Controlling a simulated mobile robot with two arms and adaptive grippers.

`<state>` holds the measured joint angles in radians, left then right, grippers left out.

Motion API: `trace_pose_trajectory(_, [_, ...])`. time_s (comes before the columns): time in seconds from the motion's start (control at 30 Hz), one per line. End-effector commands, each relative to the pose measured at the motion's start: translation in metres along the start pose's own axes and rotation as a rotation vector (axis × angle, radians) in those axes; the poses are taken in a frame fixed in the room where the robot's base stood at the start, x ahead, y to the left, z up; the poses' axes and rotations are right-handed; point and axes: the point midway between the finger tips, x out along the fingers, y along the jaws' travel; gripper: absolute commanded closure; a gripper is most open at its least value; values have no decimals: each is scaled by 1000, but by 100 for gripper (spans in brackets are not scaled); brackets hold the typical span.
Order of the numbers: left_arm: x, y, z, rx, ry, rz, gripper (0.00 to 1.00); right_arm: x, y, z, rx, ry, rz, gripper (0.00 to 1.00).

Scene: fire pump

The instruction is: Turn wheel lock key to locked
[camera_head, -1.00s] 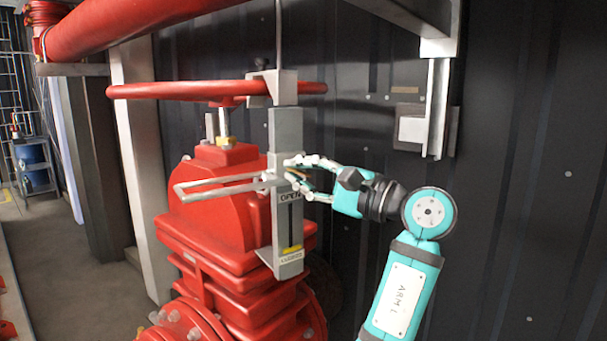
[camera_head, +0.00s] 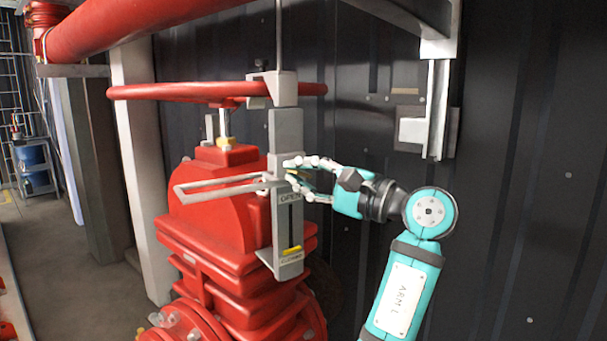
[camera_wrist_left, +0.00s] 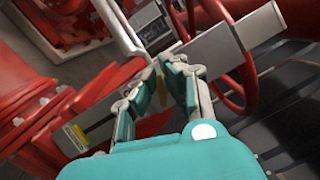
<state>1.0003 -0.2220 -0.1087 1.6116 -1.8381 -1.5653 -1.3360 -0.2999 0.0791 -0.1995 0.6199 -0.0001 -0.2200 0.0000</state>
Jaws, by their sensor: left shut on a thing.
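The lock (camera_head: 289,225) is a tall grey upright plate in front of the red valve, marked OPEN above its slot and CLOSED below. A yellow pointer (camera_head: 292,250) sits low in the slot. The key (camera_head: 225,197) is a long grey loop handle sticking out to the left at the plate's middle; its bars also show in the left wrist view (camera_wrist_left: 118,28). My left gripper (camera_head: 292,169) is at the plate's right side by the key's root, shut on the key. Its fingers hide the grasped part. My right gripper is out of view.
The red handwheel (camera_head: 180,90) is above the lock, with a red pipe (camera_head: 140,28) higher up. The red valve body (camera_head: 215,205) is close behind and left. A grey bracket (camera_head: 435,110) hangs on the dark wall at right.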

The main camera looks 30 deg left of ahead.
Motion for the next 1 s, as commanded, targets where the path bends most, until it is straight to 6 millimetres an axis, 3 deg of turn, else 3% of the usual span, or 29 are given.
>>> trace_pose_trajectory(0.33, [2,-2,1,-3,-2,-5,100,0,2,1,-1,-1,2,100])
trace_pose_trajectory(0.4, [2,-2,1,-3,-2,-5,87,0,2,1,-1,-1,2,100])
trace_pose_trajectory(0.53, [2,-2,1,-2,-2,-4,71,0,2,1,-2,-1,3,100])
trace_pose_trajectory(1.0, [5,-1,-2,-1,0,-3,71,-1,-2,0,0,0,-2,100])
